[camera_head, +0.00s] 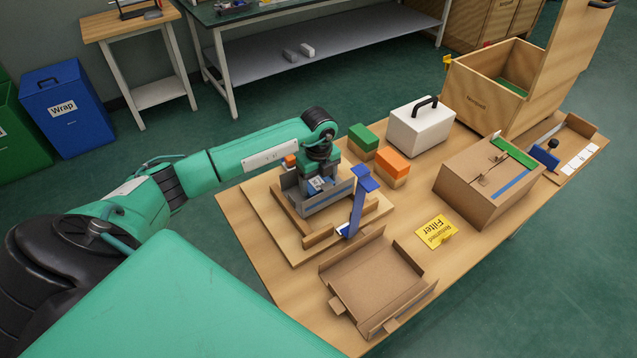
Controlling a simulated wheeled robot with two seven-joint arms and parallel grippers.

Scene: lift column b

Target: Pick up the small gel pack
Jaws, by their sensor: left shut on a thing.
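My left gripper (315,182) points down into a grey open-topped box (331,198) on a wooden board with raised edges. It is shut on a small blue and white piece that looks like the small gel pack (319,184). The fingers and box walls hide part of the pack, and I cannot tell whether it touches the box floor. My right gripper is not in view.
A blue upright post (357,208) stands close right of the box. An open cardboard tray (375,284) lies in front. Green (363,138) and orange-topped (392,162) boxes, a white case (420,127) and a cardboard carton (487,182) stand right. A yellow card (436,231) lies flat.

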